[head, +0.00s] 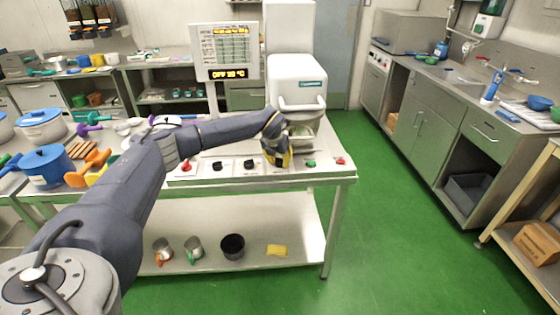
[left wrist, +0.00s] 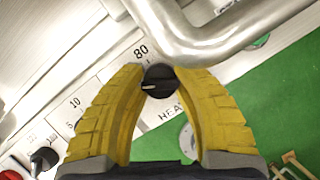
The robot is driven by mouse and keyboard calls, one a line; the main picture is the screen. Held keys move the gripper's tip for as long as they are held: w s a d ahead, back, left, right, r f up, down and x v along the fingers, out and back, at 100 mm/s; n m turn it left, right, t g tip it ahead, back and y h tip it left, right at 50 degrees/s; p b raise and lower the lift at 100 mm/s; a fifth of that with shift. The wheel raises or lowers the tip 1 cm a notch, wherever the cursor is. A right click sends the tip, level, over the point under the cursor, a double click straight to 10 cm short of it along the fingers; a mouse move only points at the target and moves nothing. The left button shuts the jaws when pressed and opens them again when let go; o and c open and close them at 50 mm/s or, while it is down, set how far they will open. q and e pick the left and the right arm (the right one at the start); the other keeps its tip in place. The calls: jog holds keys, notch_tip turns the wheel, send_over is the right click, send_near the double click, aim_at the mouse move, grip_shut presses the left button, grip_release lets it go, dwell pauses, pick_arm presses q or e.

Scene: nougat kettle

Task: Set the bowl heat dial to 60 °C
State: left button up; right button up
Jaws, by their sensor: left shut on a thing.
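The bowl heat dial (left wrist: 160,82) is a small black knob with a white pointer line, in the left wrist view. Its line points left. An "80" mark (left wrist: 141,50) is printed just above it, and part of a "HEAT" label (left wrist: 172,113) shows below. The yellow fingers of my left gripper (left wrist: 160,78) are closed on the dial from both sides. In the head view my left gripper (head: 277,158) is down at the control panel and hides this dial. The display (head: 226,73) shows "OFF" and a temperature too small to read surely. My right gripper is not in view.
The white kettle machine (head: 297,88) stands just behind the gripper, and its metal bar (left wrist: 190,35) runs close above the fingertips. Other black knobs (head: 217,165) sit to the left on the panel, with green (head: 311,163) and red (head: 340,160) buttons to the right.

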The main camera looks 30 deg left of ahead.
aim_at(278, 163)
pick_arm(q)
jog(key=o, duration=1.3)
jog(key=shift+c, duration=0.2)
jog(key=shift+r, duration=0.1)
jog(key=v, duration=0.4)
jog(key=shift+r, duration=0.3)
jog(key=s+d, duration=0.1)
jog(key=s, duration=1.1)
jog(key=shift+d, duration=0.4)
jog(key=shift+s, duration=0.1)
